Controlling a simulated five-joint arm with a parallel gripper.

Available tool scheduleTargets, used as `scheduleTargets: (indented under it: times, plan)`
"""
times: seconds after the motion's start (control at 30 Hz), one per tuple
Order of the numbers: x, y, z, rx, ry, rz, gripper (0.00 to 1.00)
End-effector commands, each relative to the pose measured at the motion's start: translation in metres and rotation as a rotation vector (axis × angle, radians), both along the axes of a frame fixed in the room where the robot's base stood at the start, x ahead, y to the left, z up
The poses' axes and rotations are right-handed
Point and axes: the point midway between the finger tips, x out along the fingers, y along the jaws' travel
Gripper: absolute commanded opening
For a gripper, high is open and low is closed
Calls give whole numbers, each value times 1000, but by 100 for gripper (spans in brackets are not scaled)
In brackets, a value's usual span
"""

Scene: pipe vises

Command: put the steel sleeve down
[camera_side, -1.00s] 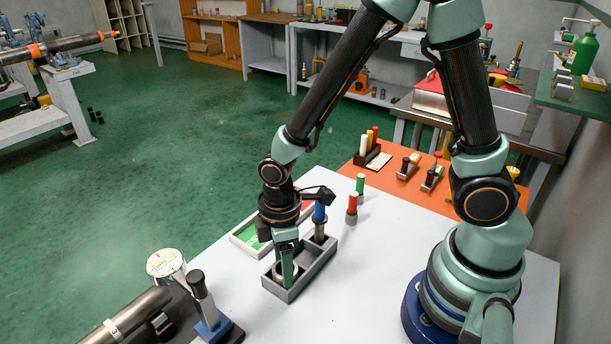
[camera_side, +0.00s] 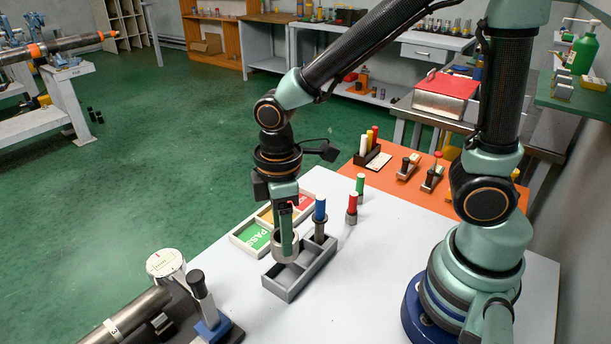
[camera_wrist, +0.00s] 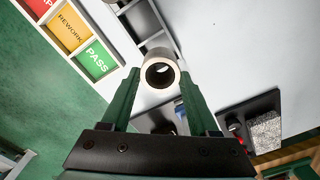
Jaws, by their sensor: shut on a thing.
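My gripper (camera_side: 286,246) is shut on the steel sleeve (camera_side: 279,243), a short grey ring-shaped tube. It holds the sleeve raised above the front part of a grey divided tray (camera_side: 288,291). In the wrist view the sleeve (camera_wrist: 161,73) sits between the two green fingers, its open bore facing the camera. The wrist view also shows part of the grey tray (camera_wrist: 143,22) beyond the sleeve. The front tray compartments look empty.
A blue-handled plug gauge (camera_side: 320,215) stands in the tray's far end. A sorting tray with a green PASS section (camera_side: 256,238) lies behind-left. Red (camera_side: 352,205) and green (camera_side: 360,185) gauges stand to the right. A dial gauge (camera_side: 165,263) stands front left.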

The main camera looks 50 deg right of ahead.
Motion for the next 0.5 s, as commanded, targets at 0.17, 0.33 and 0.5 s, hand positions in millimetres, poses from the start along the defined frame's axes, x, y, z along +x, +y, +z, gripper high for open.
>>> scheduleTargets:
  times: [0.17,0.33,0.5]
  plan:
    - [2,1,52,4,-10,1,0]
    - [1,1,86,2,-7,1,0]
    - [1,1,106,1,-3,1,0]
